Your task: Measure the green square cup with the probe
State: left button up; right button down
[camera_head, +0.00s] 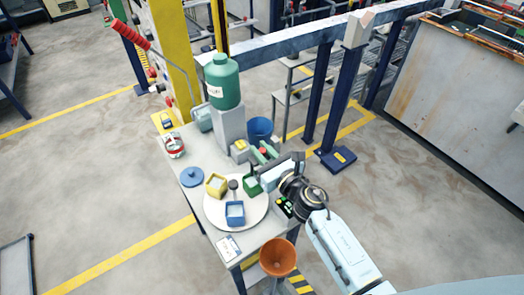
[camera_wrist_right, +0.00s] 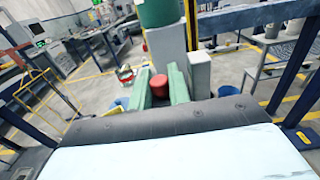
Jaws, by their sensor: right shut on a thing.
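The green square cup (camera_head: 252,185) stands at the upper right edge of a round white plate (camera_head: 260,212); it looks open at the top. My right gripper (camera_head: 264,152) is just above and behind the cup in the head view. Its green fingers are shut on a red-topped thing, which I take to be the probe. The red top (camera_wrist_right: 159,86) shows between the fingers in the wrist view. The probe's lower end is hidden, so I cannot tell whether it reaches the cup. My left gripper is not in view.
A yellow square cup (camera_head: 216,185) and a blue square cup (camera_head: 235,213) share the plate. A green bottle (camera_head: 222,82) stands on a grey block (camera_head: 230,122) behind. A blue bucket (camera_head: 260,129), blue lid (camera_head: 192,177) and orange funnel (camera_head: 278,256) are nearby.

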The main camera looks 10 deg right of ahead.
jog(key=shift+w+r, duration=0.15)
jog(key=shift+r, duration=0.2)
jog(key=c, duration=1.6)
grip_release()
jog(key=shift+s+f, duration=0.1)
jog(key=shift+s, duration=0.1)
jog(key=shift+s+d+f, duration=0.1)
jog(key=shift+s+d, duration=0.1)
jog(key=shift+s, duration=0.15)
jog(key=shift+b+v, duration=1.25)
jog(key=shift+v, duration=5)
